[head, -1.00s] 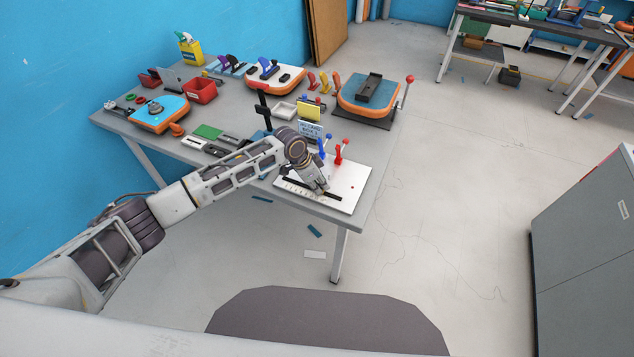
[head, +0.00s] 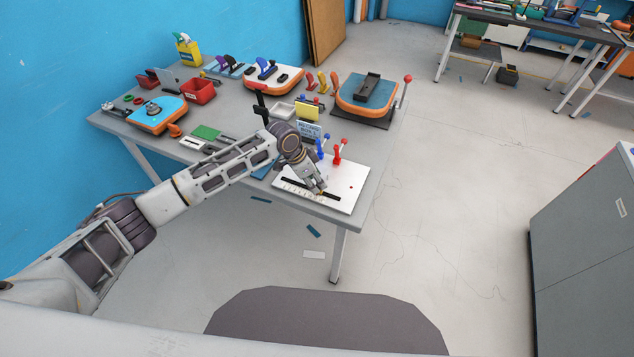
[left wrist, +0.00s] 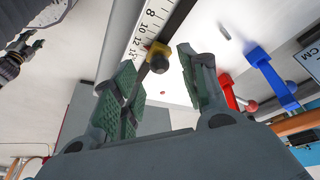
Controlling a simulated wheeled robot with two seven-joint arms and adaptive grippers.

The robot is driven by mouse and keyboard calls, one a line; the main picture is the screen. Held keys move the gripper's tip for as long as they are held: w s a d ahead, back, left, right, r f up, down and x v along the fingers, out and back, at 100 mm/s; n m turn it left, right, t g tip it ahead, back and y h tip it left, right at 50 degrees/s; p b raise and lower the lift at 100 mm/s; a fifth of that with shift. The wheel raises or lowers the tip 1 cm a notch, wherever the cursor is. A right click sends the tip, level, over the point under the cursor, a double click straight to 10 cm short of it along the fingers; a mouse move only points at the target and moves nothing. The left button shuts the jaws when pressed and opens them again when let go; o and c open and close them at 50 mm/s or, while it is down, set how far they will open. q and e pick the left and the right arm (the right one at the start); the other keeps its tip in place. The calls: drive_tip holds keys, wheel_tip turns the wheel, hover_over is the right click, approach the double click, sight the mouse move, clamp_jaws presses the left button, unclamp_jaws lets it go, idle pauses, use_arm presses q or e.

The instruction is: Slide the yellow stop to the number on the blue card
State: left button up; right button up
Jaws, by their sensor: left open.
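The yellow stop (left wrist: 157,55) is a small block on a dark slot beside a printed scale (left wrist: 143,36) in the left wrist view. It sits near the scale's 12 and 14. My left gripper (left wrist: 155,72) is open, its two green-padded fingers on either side of the stop, with no clear contact visible. In the head view my left gripper (head: 318,188) points down at the white board (head: 349,180) and mostly hides the stop. The blue card (head: 309,131) stands behind the board; its number is too small to read. My right gripper is out of view.
Red (head: 338,154) and blue (head: 321,150) levers stand at the board's back edge, close to my gripper. A yellow card (head: 307,112) stands behind the blue card. Other boards and a red bin (head: 200,90) fill the table's far side.

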use_arm(q)
drive_tip(key=v, duration=0.9)
drive_tip(key=shift+s+r, duration=0.1)
idle(0.4)
